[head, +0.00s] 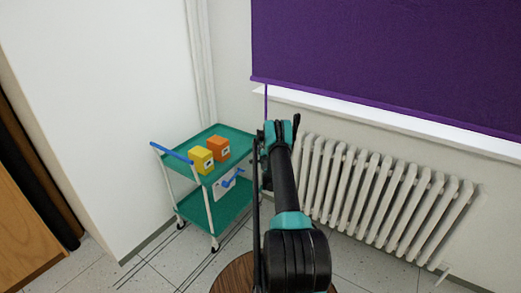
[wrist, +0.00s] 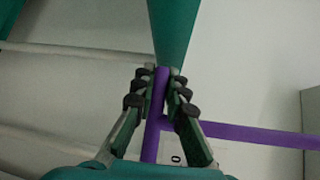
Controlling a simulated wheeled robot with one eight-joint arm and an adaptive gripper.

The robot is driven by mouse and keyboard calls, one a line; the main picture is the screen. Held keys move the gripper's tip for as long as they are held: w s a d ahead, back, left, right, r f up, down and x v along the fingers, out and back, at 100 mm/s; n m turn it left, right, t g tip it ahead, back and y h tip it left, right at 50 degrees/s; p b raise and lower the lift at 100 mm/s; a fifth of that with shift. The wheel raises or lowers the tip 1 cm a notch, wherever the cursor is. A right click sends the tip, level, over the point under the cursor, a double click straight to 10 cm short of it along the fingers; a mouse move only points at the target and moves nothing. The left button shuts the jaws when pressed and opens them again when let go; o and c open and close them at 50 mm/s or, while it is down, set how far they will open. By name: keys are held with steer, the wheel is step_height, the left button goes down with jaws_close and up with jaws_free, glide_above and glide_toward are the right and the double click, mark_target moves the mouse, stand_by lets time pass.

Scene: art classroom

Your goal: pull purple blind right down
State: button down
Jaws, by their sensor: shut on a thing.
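The purple blind (head: 380,55) covers the upper right of the head view, with its bottom bar just above the white sill. A thin purple cord (head: 266,103) hangs from the blind's lower left corner down to my gripper (head: 277,128). In the wrist view, my gripper (wrist: 160,85) is shut on the purple cord (wrist: 151,140), which runs between its two fingers. A purple strip (wrist: 245,134) extends to the right behind the fingers; I cannot tell exactly which part of the blind it is.
A green trolley (head: 238,140) stands left of my arm, holding a yellow box (head: 201,160) and an orange box (head: 218,148). A white radiator (head: 375,195) lines the wall under the sill (head: 400,124). A round brown wooden top (head: 232,276) is below my arm.

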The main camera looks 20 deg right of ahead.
steer(key=c, duration=1.5)
jaws_free()
steer(key=shift+s, duration=0.1)
steer(key=shift+c, duration=0.2)
steer(key=s+r, duration=0.1)
steer(key=s, duration=0.6)
steer(key=shift+s+a, duration=0.2)
steer(key=shift+a, duration=0.2)
